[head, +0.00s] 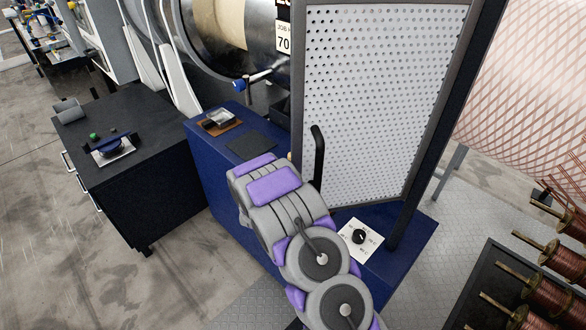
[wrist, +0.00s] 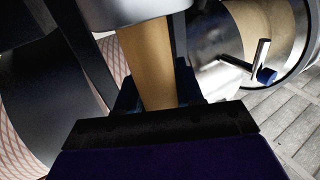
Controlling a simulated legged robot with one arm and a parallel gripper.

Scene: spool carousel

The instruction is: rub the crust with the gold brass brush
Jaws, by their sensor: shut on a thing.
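In the wrist view my gripper (wrist: 150,70) is shut on a flat tan, wood-coloured piece (wrist: 146,78). This piece looks like a brush handle. Its bristles are hidden, so I cannot tell from its colour that it is the gold brass brush. A small tan bit (head: 290,157) shows beside my arm's far end in the head view, where my arm hides the gripper itself. I cannot make out the crust in either view.
A perforated grey panel (head: 375,100) stands upright on the blue base (head: 232,185), close to my arm. A blue-knobbed crank (head: 243,84) projects near the drum. A white dial plate (head: 361,237) is at right. A black cabinet (head: 150,190) stands at left; copper spools (head: 552,293) are at lower right.

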